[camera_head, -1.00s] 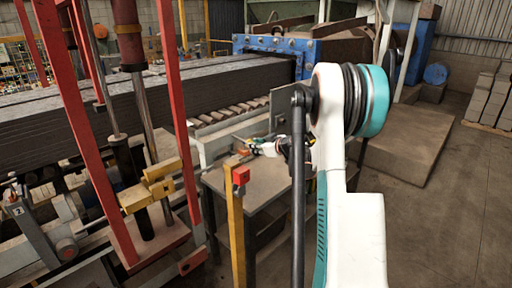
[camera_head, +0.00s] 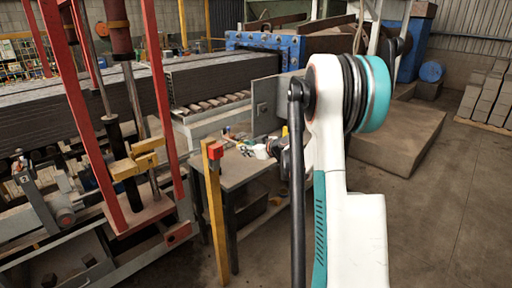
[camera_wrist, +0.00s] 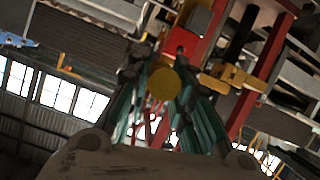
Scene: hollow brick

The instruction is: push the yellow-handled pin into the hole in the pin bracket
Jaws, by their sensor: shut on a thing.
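In the wrist view my gripper (camera_wrist: 160,62) is shut on the yellow-handled pin. The pin's round yellow handle (camera_wrist: 162,82) shows between the two teal-sided fingers, and its shaft is hidden. A red block (camera_wrist: 190,42) lies beyond the fingertips. It looks like the red block (camera_head: 215,151) on top of a yellow post in the head view, and may be the pin bracket; I cannot make out its hole. The pin looks apart from it, but the gap is unclear. In the head view my arm's link hides much of the gripper.
A small grey table (camera_head: 232,172) with small coloured items stands behind the yellow post (camera_head: 216,215). The red machine frame (camera_head: 165,110) with yellow clamps (camera_head: 135,160) is at left.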

